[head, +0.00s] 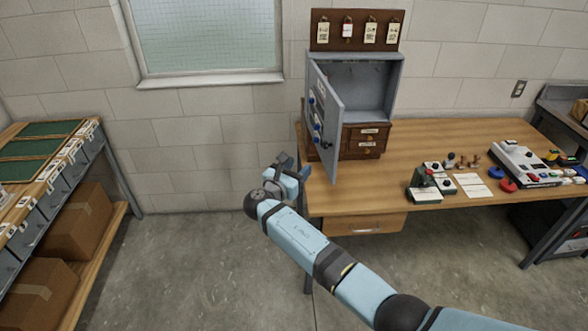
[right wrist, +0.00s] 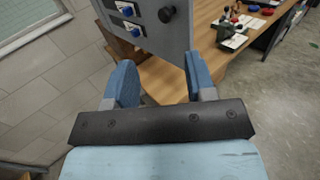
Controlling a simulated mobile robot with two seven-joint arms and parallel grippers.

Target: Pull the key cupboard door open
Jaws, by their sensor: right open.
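The grey key cupboard (head: 392,88) stands on a small wooden drawer unit at the back left of the desk. Its door (head: 330,100) stands wide open, swung out to the left and front, with the inside of the cupboard showing. A dark round knob (head: 327,144) sits low on the door and shows in the right wrist view (right wrist: 167,14). My right gripper (head: 289,166) is open and empty, left of and below the door, by the desk's left end. In the right wrist view my gripper's blue fingers (right wrist: 160,76) are apart, with the door beyond them. My left gripper is not in view.
The wooden desk (head: 455,145) carries stamps, a card and a white device (head: 525,160) to the right. A tag board (head: 357,30) is above the cupboard. A shelf with boxes (head: 75,225) stands at left. The floor between is clear.

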